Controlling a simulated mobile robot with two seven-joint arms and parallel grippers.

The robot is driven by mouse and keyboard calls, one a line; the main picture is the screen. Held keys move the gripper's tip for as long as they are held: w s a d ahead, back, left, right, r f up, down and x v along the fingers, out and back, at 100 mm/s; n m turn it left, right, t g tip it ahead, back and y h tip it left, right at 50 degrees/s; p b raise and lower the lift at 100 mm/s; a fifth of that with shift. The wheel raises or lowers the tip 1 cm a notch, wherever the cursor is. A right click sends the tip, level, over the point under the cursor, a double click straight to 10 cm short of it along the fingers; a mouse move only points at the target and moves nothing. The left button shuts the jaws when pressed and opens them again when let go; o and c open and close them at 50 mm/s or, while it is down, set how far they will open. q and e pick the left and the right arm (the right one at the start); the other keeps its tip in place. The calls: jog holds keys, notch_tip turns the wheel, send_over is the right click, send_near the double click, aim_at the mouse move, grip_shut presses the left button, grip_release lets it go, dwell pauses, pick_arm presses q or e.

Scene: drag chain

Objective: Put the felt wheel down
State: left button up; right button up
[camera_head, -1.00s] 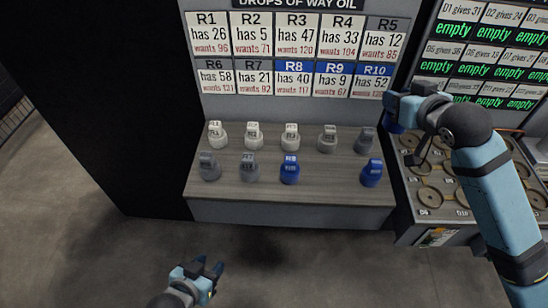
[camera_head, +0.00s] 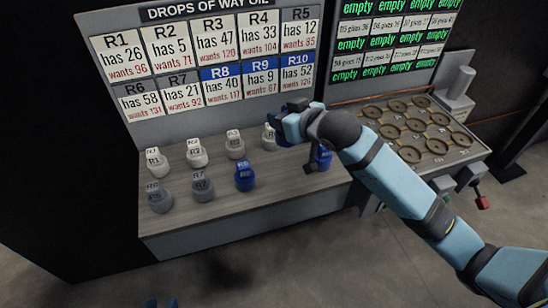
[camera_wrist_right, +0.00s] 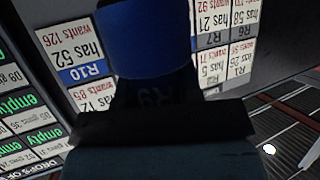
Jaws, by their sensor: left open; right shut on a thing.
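My right gripper (camera_head: 290,124) is shut on a blue felt wheel (camera_wrist_right: 150,40), which a dark R9 label marks in the right wrist view. In the head view only a little of this blue piece (camera_head: 283,139) shows under the gripper. The gripper is above the back right of the wooden shelf (camera_head: 250,213), near the R4 piece (camera_head: 269,136). In the front row there is a bare gap between the blue R8 piece (camera_head: 244,176) and the blue R10 piece (camera_head: 322,158). My left gripper (camera_head: 161,303) shows only its fingertips at the bottom edge, apart and empty.
White pieces R1 (camera_head: 156,162), R2 (camera_head: 197,154) and R3 (camera_head: 235,146) stand behind grey R6 (camera_head: 159,198) and R7 (camera_head: 202,187). R5 is hidden behind my right arm. A label board (camera_head: 205,60) rises behind. A tray of round recesses (camera_head: 470,155) is at right.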

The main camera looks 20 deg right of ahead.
notch_tip(320, 180, down, 8)
jog(key=shift+r+b, duration=0.25)
jog(key=shift+b, duration=0.3)
notch_tip(320, 180, down, 4)
jog(key=shift+f+b, duration=0.25)
jog(key=shift+b, duration=0.2)
pick_arm(q)
jog(key=shift+f, duration=0.5)
pick_arm(e)
jog(key=shift+f, duration=0.1)
jog(key=shift+f, duration=0.15)
jog(key=o, duration=1)
jog(key=shift+c, duration=0.2)
